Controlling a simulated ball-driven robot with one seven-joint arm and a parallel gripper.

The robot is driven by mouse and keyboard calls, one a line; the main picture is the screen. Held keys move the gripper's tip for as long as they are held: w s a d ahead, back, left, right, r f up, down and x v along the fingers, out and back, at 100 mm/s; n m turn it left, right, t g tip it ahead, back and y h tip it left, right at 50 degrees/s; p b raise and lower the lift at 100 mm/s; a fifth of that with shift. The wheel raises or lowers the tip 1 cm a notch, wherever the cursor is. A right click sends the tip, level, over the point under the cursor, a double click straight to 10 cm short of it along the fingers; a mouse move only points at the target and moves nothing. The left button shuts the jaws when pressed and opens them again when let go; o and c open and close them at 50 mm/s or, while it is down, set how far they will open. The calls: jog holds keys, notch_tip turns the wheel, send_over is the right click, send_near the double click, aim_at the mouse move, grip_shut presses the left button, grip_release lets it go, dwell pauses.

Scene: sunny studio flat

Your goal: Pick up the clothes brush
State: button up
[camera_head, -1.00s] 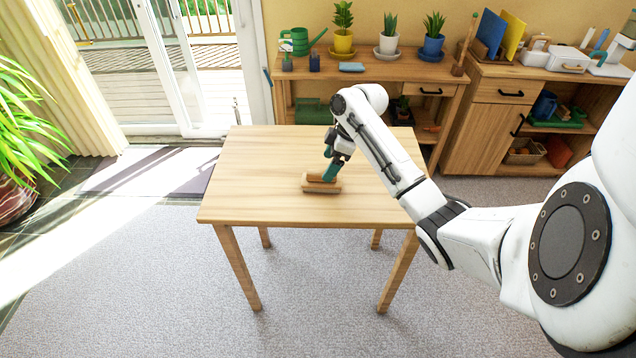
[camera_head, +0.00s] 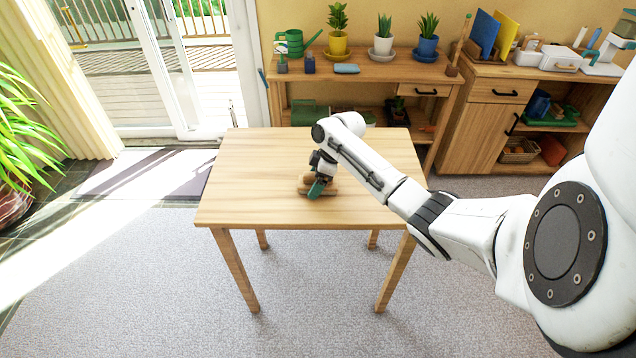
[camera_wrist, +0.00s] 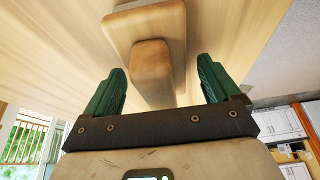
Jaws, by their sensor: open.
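The clothes brush (camera_wrist: 145,25) is a wooden block with a raised wooden grip (camera_wrist: 153,72). It lies on the wooden table (camera_head: 240,208), and in the head view it shows as a small brown shape (camera_head: 333,191) partly hidden by my gripper (camera_head: 317,188). In the wrist view my gripper (camera_wrist: 160,92) is open, with one green finger on each side of the brush's raised grip. Gaps show between the grip and both fingers. I cannot tell how high the fingertips are above the tabletop.
The rest of the tabletop is bare. A cabinet (camera_head: 478,125) stands at the back right, and a large plant (camera_head: 22,120) at the left.

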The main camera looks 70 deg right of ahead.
jog(key=c, duration=1.2)
jog(key=shift+r, duration=0.1)
